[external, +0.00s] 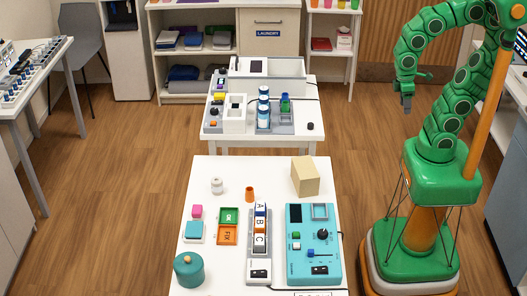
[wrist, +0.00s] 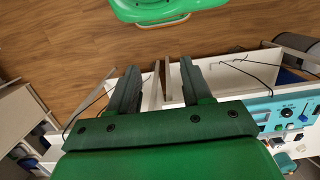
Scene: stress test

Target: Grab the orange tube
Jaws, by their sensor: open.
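The orange tube (external: 250,194) is a small, short piece standing on the white front table (external: 223,169) in the external view, near the table's middle, behind the green and orange trays. I cannot make it out in the wrist view. My gripper (external: 406,104) hangs in the air at the upper right, beyond the table's right side and well apart from the tube. In the wrist view its two dark fingers (wrist: 159,82) are spread with nothing between them.
A tan block (external: 305,176) stands right of the tube and a small white jar (external: 217,186) to its left. A lettered block rack (external: 259,243), a teal control panel (external: 313,245) and a teal pot (external: 189,269) fill the front. A second table with bottles (external: 264,117) stands behind.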

